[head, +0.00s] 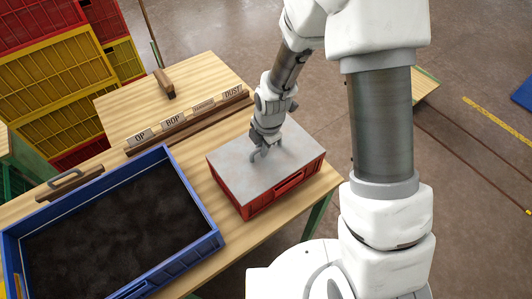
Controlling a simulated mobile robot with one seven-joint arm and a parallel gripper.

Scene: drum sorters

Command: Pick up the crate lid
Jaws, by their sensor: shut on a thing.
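The crate lid (232,178) is a flat, pale grey panel. It lies on top of a red crate (262,204) on the wooden table. My gripper (263,153) is at the middle of the lid, pointing down, shut on what looks like the lid's small handle. The handle itself is mostly hidden by the fingers. The lid appears level with the crate's rim, and I see no clear gap between them. The inside of the crate is hidden under the lid.
A blue tray (212,246) of dark material stands left of the crate. Behind are a wooden rail with several label cards (173,122) and a wooden-handled brush (164,83). Yellow and red crates (65,75) are stacked at the upper left. The table (262,240) is bare at front.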

